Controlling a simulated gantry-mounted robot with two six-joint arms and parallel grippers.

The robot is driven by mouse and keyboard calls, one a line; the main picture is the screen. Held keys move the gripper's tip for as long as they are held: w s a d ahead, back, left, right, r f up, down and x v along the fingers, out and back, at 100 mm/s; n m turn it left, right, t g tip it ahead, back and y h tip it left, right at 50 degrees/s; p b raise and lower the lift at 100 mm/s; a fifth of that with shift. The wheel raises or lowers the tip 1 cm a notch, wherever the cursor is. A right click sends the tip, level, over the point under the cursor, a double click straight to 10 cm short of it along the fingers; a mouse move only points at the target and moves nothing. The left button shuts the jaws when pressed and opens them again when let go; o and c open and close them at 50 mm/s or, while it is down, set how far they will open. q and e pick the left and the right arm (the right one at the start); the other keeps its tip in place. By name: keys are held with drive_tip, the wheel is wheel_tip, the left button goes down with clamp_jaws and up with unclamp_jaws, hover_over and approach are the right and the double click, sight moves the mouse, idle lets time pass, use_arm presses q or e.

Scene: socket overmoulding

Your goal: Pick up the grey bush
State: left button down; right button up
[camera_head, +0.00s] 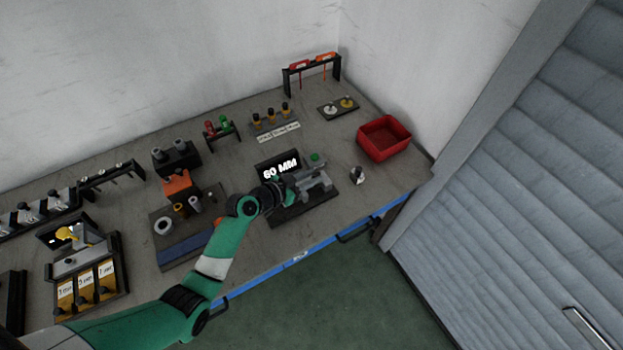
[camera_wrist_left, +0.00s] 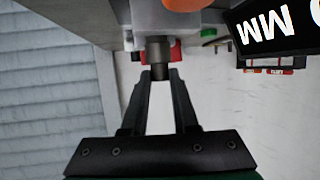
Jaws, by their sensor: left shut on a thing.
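My left gripper (camera_head: 292,185) is at the grey fixture (camera_head: 318,183) beside the "60 MM" display (camera_head: 279,169). In the left wrist view its two fingers (camera_wrist_left: 160,80) are shut on a short dark grey cylinder, the grey bush (camera_wrist_left: 160,60). The bush's far end is against or close to a light grey block of the fixture (camera_wrist_left: 155,18); I cannot tell whether they touch. In the head view the gripper hides the bush. Another greyish bush (camera_head: 195,205) stands by a brass one (camera_head: 181,209) on the tray at left. My right gripper is not in view.
A red bin (camera_head: 384,139) stands at the right of the bench. A small metal part (camera_head: 357,175) lies between it and the fixture. Racks with small parts line the back. The bench's front right is mostly clear.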

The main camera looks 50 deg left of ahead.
use_arm(q)
drive_tip(key=s+d+r+p, duration=0.2)
drive_tip(key=d+r+p, duration=0.4)
drive_tip(key=d+r, duration=0.5)
drive_tip(key=d, duration=0.3)
